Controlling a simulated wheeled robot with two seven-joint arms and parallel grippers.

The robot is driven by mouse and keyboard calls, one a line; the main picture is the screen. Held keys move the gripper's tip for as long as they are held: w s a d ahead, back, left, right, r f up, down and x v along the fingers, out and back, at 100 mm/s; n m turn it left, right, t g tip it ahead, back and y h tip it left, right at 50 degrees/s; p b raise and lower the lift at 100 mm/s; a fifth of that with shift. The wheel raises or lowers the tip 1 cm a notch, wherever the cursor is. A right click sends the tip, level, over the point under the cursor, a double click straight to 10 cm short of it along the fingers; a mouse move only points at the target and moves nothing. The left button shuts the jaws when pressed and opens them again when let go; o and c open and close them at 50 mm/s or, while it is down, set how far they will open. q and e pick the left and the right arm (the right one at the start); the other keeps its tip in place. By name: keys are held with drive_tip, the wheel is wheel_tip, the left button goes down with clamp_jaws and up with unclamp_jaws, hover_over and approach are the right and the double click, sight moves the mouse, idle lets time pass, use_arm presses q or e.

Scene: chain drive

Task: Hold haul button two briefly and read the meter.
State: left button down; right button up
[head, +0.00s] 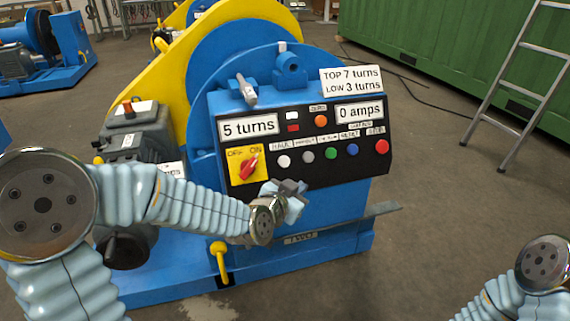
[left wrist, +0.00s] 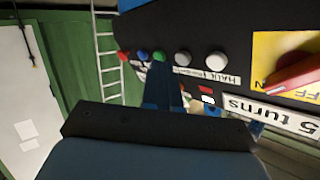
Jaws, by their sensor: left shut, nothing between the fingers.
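The black control panel (head: 345,172) carries a row of buttons: white (head: 284,160), grey (head: 308,155), green (head: 330,152), blue (head: 352,149) and red (head: 382,146). The label over the white one reads HAUL; the grey one's label is too small to read surely. The meters read "5 turns" (head: 248,125) and "0 amps" (head: 359,112). The red switch (head: 249,166) sits on a yellow OFF/ON plate. My left gripper (head: 294,194) is shut and empty, just below the white and grey buttons, apparently touching none. In the left wrist view the white (left wrist: 216,62) and grey (left wrist: 183,58) buttons lie beyond the fingers.
An orange button (head: 321,120) and a small red-and-white indicator sit between the meters. A sign (head: 351,80) reads "TOP 7 turns, LOW 3 turns". A ladder (head: 510,90) leans by a green container (head: 440,45).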

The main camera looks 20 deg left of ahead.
sight(286, 165)
use_arm(q)
wheel_tip(286, 165, up, 6)
drive_tip(key=t, duration=0.1)
drive_tip(key=shift+a+m+t, duration=0.3)
drive_tip(key=shift+a, duration=0.05)
drive_tip(key=shift+w+a+f+b, duration=0.7)
drive_tip(key=shift+w+b, duration=0.3)
drive_tip(key=shift+w, duration=0.05)
drive_tip(key=shift+w+a+f+b, duration=0.65)
drive_tip(key=shift+w+a+b, duration=0.1)
drive_tip(key=shift+w+b, duration=0.35)
drive_tip(key=shift+w+a+f+b, duration=0.7)
drive_tip(key=shift+w+b, duration=0.25)
drive_tip(key=shift+w, duration=0.1)
